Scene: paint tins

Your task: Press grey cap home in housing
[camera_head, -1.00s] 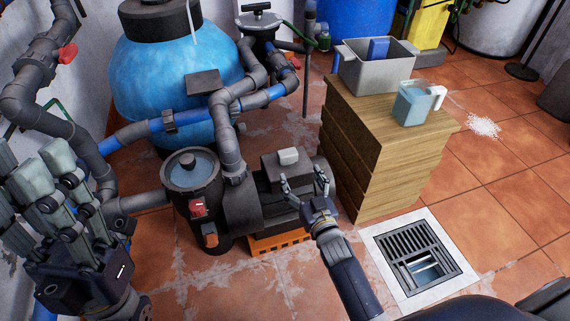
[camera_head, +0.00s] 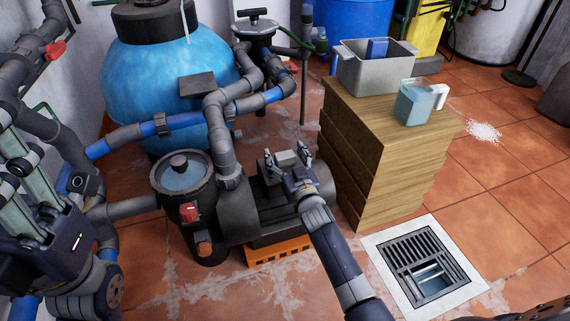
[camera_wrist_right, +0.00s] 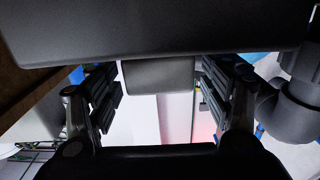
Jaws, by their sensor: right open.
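The light grey cap (camera_head: 286,158) sits on top of the dark pump housing (camera_head: 255,190) in the head view. My right gripper (camera_head: 288,157) is at the cap, open, with a finger on either side of it. In the right wrist view, the grey cap (camera_wrist_right: 158,75) shows between the two spread fingers, with gaps at both sides, against the dark housing (camera_wrist_right: 150,28). Whether the cap sits flush cannot be seen. My left gripper (camera_head: 12,165) is at the left edge, partly cut off, away from the cap.
A strainer pot (camera_head: 186,178) with pipes stands left of the housing, before a blue tank (camera_head: 160,75). A wooden stand (camera_head: 385,150) close on the right carries a grey bin (camera_head: 375,70) and a jug (camera_head: 415,102). A floor drain (camera_head: 425,262) lies front right.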

